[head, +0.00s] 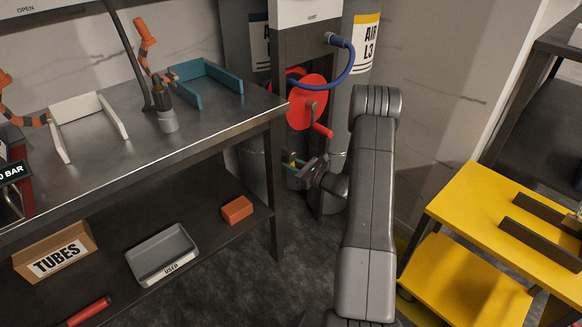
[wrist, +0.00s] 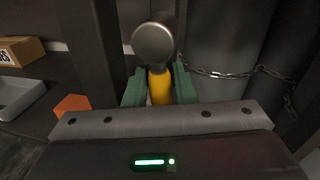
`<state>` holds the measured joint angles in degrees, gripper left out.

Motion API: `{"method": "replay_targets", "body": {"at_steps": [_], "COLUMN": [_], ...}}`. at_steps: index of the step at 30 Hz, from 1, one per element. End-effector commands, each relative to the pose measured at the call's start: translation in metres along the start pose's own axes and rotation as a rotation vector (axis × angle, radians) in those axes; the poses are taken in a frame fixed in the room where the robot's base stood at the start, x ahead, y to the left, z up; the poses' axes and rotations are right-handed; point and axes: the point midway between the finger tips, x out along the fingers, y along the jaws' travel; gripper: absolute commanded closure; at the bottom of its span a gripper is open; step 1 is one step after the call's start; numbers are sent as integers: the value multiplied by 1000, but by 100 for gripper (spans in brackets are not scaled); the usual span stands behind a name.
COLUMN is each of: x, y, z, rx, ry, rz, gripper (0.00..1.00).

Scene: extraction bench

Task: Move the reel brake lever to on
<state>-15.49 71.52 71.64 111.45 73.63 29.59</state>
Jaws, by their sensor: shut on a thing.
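The reel brake lever shows in the wrist view as a yellow bar (wrist: 159,88) below a round grey metal end (wrist: 153,45). My gripper (wrist: 158,82) has its green fingers on both sides of the yellow bar and is shut on it. In the head view my gripper (head: 298,164) is low in front of the stand, below the red hose reel (head: 306,102) with its red crank handle (head: 322,131). Only a small bit of yellow shows at the fingers there, so the lever's position is hard to tell. Any on or off marking is not visible.
The steel bench (head: 190,150) stands on the left, its leg (head: 278,190) close to my gripper. Grey cylinders stand behind, with a chain (wrist: 225,74) across them. A blue hose (head: 350,65) loops above the reel. A yellow cart (head: 490,215) is on the right.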

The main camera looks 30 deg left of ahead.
Motion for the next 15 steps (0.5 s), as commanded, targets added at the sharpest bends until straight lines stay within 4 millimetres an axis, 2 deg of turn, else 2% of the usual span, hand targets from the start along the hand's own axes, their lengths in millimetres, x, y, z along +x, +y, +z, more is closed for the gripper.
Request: {"method": "replay_targets", "body": {"at_steps": [15], "x": [-3], "y": [-17], "z": [0], "rx": [-420], "ry": [82], "rz": [-1], "gripper": [99]}}
